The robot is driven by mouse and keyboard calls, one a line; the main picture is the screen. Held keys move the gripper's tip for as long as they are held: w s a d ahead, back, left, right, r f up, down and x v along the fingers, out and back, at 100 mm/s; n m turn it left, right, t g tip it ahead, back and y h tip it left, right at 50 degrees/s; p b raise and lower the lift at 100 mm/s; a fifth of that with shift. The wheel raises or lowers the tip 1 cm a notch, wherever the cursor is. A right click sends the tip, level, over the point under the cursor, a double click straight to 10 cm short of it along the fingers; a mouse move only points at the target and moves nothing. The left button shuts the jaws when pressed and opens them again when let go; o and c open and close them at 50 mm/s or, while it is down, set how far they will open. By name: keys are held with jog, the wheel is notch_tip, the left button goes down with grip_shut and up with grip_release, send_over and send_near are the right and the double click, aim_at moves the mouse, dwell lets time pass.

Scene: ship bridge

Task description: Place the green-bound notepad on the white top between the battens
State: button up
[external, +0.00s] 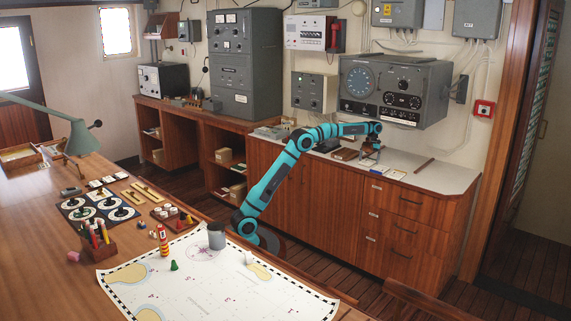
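The white top (445,178) covers the wooden cabinet along the back wall. My teal arm reaches over it, and my gripper (370,154) points down close above the top. Its fingers are too small to tell whether they are open or shut. A small pale item with a dark greenish edge (367,162) shows right at the fingertips; I cannot tell whether it is the green-bound notepad or whether it is held. A thin reddish-brown strip (423,166), perhaps a batten, lies to the right. No second batten can be made out clearly.
A brown block-like item (345,154) lies just left of my gripper, and a small white item (396,174) lies near the front edge. A grey radio unit (395,90) hangs close behind. The top's right end is clear. A chart table (40,220) stands in front.

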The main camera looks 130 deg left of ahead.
aim_at(369, 161)
jog(key=shift+v, duration=2.1)
